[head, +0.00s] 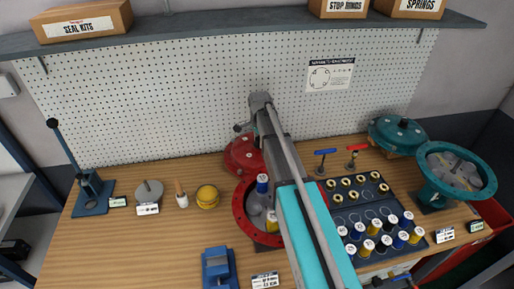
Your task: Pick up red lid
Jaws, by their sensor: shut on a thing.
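The red lid (242,156) is a round domed cover, at the middle of the bench just behind the open red housing (239,212). My arm crosses in front of its right side and hides part of it. My gripper (241,129) is at the lid's top, small and partly hidden by my arm, and is shut on the lid. I cannot tell whether the lid touches the bench or is raised. The red housing has blue- and yellow-marked spring canisters inside; my arm covers its right part.
On the right are a dark tray (351,222) of several canisters, a teal lid (398,134) and a teal housing (483,178). A blue press (91,190), grey disc (148,192) and yellow roll (207,196) stand left. A pegboard (190,110) and shelf (215,29) are behind.

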